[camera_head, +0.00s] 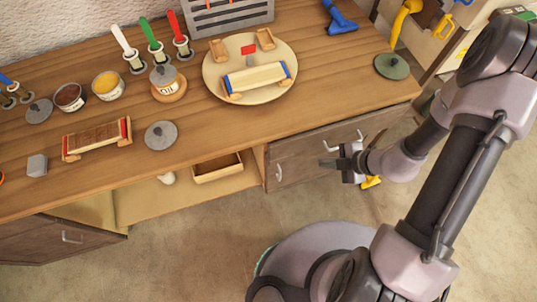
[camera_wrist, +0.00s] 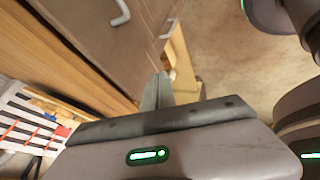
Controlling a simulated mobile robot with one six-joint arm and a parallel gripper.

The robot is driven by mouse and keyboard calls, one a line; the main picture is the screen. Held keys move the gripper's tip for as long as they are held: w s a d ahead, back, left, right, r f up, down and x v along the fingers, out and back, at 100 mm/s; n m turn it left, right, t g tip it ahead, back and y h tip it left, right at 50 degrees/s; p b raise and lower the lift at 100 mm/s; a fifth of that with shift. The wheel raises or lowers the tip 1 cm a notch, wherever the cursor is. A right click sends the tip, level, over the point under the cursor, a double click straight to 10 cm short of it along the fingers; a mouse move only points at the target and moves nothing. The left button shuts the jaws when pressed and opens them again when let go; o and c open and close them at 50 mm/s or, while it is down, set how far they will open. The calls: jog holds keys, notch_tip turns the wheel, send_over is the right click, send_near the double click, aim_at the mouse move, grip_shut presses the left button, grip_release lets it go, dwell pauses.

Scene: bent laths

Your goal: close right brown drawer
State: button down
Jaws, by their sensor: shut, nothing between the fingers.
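The right brown drawer front (camera_head: 315,152) is under the right part of the wooden counter, with pale metal handles at its left end (camera_head: 279,172) and farther right. Its brown face (camera_wrist: 100,45) fills the upper left of the wrist view, with one curved handle (camera_wrist: 121,12) near the top. How far it stands out from the cabinet cannot be told. My gripper (camera_head: 334,149) is shut and empty, in front of the brown face at its right part. In the wrist view the fingers (camera_wrist: 157,92) are together beside the face; contact is unclear.
The wooden counter (camera_head: 220,125) holds jars, lids, a round board (camera_head: 215,85) and utensils. A small open wooden box (camera_head: 218,168) sits in the space left of the drawer. Another brown front (camera_head: 50,240) is at lower left. The floor (camera_head: 200,245) in front is mostly clear.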

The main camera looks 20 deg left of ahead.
jog(key=b, duration=0.5)
send_near(293, 153)
jog(key=x, duration=0.4)
jog(key=shift+w+a+f, duration=0.1)
jog(key=shift+f, duration=0.3)
